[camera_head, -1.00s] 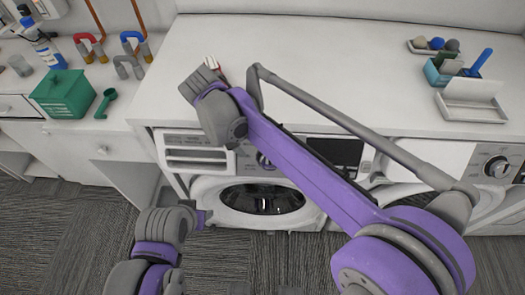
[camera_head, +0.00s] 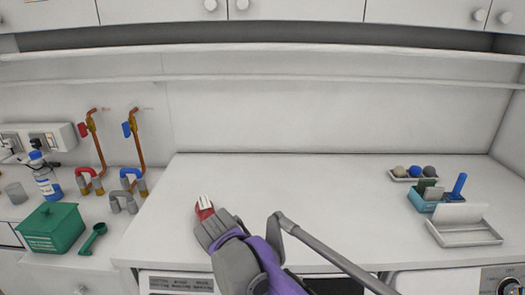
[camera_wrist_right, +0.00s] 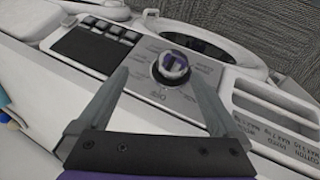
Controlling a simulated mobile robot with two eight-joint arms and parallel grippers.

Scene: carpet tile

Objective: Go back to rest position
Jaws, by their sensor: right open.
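My right gripper (camera_wrist_right: 157,74) is open in the right wrist view, with its two grey fingers apart and nothing held. The round dial (camera_wrist_right: 171,67) of a washing machine shows between the fingers, beyond them; I cannot tell the exact gap. In the head view my purple and grey right arm comes in from below, with its wrist over the front left of the white counter (camera_head: 330,205). Its fingers cannot be made out there. My left gripper is out of the head view.
A green box (camera_head: 53,228), a green scoop (camera_head: 93,238) and a bottle (camera_head: 46,176) stand at left, near pipes with red and blue valve handles (camera_head: 127,129). A teal holder (camera_head: 425,199) and white tray (camera_head: 464,233) sit at right. The counter's middle is clear.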

